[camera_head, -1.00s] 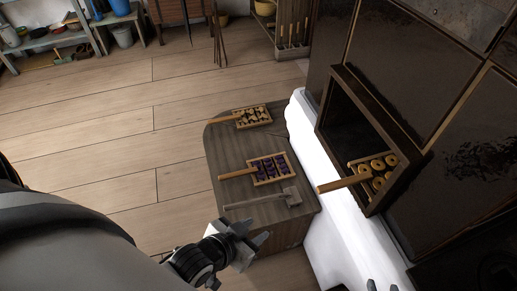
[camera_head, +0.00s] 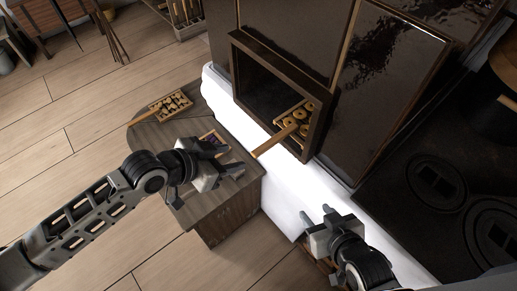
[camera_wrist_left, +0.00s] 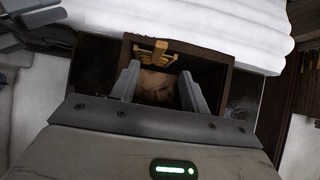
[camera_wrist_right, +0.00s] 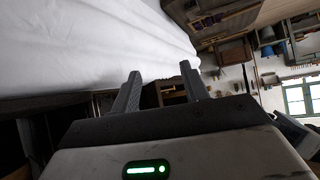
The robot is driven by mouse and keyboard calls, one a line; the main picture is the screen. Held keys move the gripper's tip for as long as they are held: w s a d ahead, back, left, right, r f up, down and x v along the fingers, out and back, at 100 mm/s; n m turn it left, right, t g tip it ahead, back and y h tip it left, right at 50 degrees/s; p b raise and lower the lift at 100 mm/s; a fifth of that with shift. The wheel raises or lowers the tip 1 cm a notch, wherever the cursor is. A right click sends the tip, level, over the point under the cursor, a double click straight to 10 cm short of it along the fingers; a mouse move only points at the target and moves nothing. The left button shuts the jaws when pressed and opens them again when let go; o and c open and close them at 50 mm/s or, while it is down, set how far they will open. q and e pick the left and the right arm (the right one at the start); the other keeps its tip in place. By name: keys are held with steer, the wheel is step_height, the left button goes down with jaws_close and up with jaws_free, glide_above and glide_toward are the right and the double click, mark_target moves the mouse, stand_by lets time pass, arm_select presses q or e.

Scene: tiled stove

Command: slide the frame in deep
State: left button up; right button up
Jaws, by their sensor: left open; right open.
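A wooden frame (camera_head: 297,118) with several yellow-brown rings sits at the right side of the dark square opening (camera_head: 262,82) in the tiled stove. Its long handle (camera_head: 272,143) sticks out over the white ledge. In the left wrist view the frame (camera_wrist_left: 152,47) shows inside the opening, seen from a turned angle. My left gripper (camera_head: 238,171) is open and empty, left of and below the handle's end, above the small table. My right gripper (camera_head: 317,214) is open and empty over the white ledge, below the opening. It is apart from the frame.
A small wooden table (camera_head: 152,133) stands left of the ledge. It holds a frame of pale pieces (camera_head: 171,104) and a frame of purple pieces (camera_head: 214,140), partly hidden by my left gripper. The white ledge (camera_head: 281,190) runs under the opening. A dark stove top (camera_head: 430,205) lies right.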

mark_target(257, 151)
arm_select(q)
steer(key=b+x, duration=0.3)
steer(key=x, duration=0.3)
steer(key=shift+s+a+f, duration=0.1)
steer(key=shift+f, duration=0.15)
steer(key=b+x, duration=0.1)
steer(key=x, duration=0.1)
steer(key=shift+w+d+f+b, duration=0.1)
steer(key=shift+w+d+b, duration=0.15)
steer(key=shift+w+b, duration=0.1)
steer(key=shift+w+d+f, duration=0.2)
steer(key=shift+d+f, duration=0.05)
steer(key=shift+d, duration=0.15)
arm_select(e)
steer(key=shift+w+a+f, duration=0.2)
steer(key=shift+a+f, duration=0.1)
steer(key=shift+f, duration=0.2)
steer(key=shift+w+a+f, duration=0.2)
steer(key=shift+a+f, duration=0.05)
steer(key=shift+f, duration=0.25)
steer(key=shift+s+f, duration=0.1)
arm_select(q)
jaws_close()
arm_select(e)
steer(key=shift+d+f, duration=0.1)
steer(key=shift+f, duration=0.05)
